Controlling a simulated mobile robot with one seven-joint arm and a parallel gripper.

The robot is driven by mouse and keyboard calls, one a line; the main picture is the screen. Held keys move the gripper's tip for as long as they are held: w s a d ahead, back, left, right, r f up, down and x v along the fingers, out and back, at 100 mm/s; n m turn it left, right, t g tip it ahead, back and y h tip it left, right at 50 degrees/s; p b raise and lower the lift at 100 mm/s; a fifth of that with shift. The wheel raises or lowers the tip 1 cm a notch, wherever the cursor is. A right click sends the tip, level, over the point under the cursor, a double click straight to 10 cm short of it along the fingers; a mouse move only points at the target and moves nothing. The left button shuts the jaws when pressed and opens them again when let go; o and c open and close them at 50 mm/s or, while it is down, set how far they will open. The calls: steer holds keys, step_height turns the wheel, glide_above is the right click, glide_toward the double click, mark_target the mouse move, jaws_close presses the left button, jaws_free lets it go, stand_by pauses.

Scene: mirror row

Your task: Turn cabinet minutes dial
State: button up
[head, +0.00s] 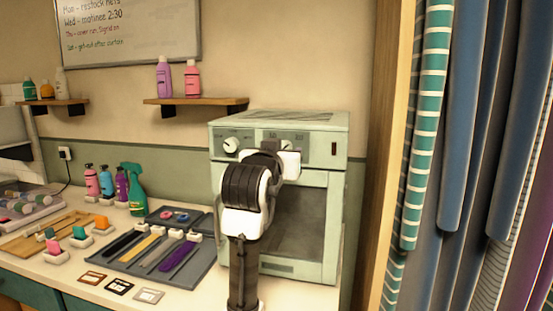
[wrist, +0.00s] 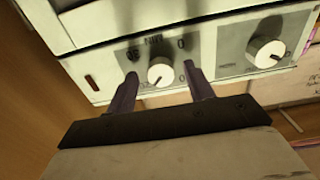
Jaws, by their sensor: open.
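The cabinet (head: 335,215) is a pale green box with a door and a control panel on top. My gripper (wrist: 160,76) is open, one dark finger on each side of this dial, with a gap on both sides. Whether the fingertips reach the knob's depth is hard to tell. A second white dial (head: 231,144) sits left on the panel and also shows in the wrist view (wrist: 266,53), outside the fingers.
A grey tray (head: 207,277) with combs and a purple brush lies left of the cabinet. Several bottles, including a green spray bottle (head: 135,190), stand behind it. A shelf (head: 195,102) hangs above. A wooden post (head: 382,190) and hanging towels (head: 425,120) are on the right.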

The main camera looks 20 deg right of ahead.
steer(key=b+v, duration=0.2)
steer(key=v, duration=1.1)
steer(key=shift+s+a+b, duration=0.25)
steer(key=shift+b, duration=0.1)
